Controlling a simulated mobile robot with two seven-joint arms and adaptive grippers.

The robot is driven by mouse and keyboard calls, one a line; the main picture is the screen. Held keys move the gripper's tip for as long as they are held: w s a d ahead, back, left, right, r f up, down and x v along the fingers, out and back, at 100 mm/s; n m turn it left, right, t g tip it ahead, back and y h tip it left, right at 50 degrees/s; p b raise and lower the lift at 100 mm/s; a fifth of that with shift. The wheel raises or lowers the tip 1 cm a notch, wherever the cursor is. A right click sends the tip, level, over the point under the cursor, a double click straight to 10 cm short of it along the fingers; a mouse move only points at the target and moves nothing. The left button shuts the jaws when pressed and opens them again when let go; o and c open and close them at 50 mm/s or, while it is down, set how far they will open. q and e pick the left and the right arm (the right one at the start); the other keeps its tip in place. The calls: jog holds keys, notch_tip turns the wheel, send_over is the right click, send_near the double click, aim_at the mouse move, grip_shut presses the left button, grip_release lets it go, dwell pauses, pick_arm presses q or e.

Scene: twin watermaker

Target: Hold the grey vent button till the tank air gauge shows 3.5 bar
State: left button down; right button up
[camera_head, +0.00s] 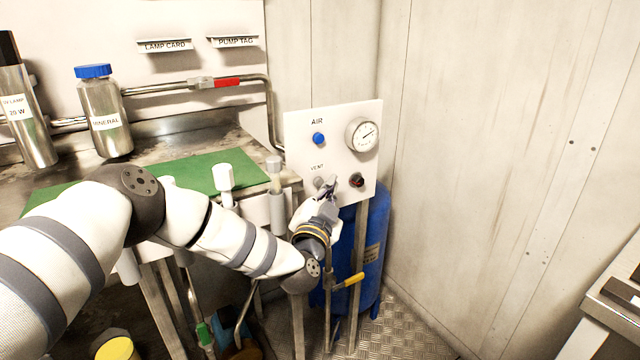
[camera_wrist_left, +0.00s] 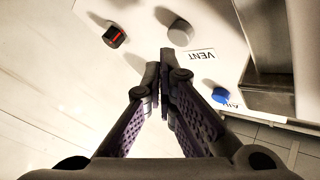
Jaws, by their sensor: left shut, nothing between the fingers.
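The grey vent button (camera_head: 318,182) sits under the VENT label on the white panel (camera_head: 337,110); it also shows in the left wrist view (camera_wrist_left: 180,33). My left gripper (camera_head: 331,184) is shut and empty, its fingertips close to this button. In the left wrist view the fingertips (camera_wrist_left: 161,58) appear just short of the button and a little to one side; I cannot tell whether they touch anything. The tank air gauge (camera_head: 362,134) is at the panel's upper right, its needle pointing up and right. Its numbers are too small to read. My right gripper is not in view.
A blue button (camera_head: 318,139) is under the AIR label. A black knob with a red mark (camera_head: 357,181) is right of the vent button. A blue tank (camera_head: 375,245) stands below the panel. A metal bench (camera_head: 175,135) with bottles is at left, a wall at right.

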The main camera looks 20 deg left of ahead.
pick_arm(q)
jog(key=shift+w+a, duration=0.1)
dwell(0.3)
jog(key=shift+w+a, duration=0.2)
jog(key=shift+a, duration=0.05)
jog(key=shift+w+a, duration=0.25)
jog(key=shift+a, duration=0.15)
dwell(2.0)
jog(key=shift+d, duration=0.1)
dwell(3.3)
jog(key=shift+s+d+p, duration=0.3)
jog(key=shift+s+d, duration=0.25)
jog(key=shift+d, duration=0.1)
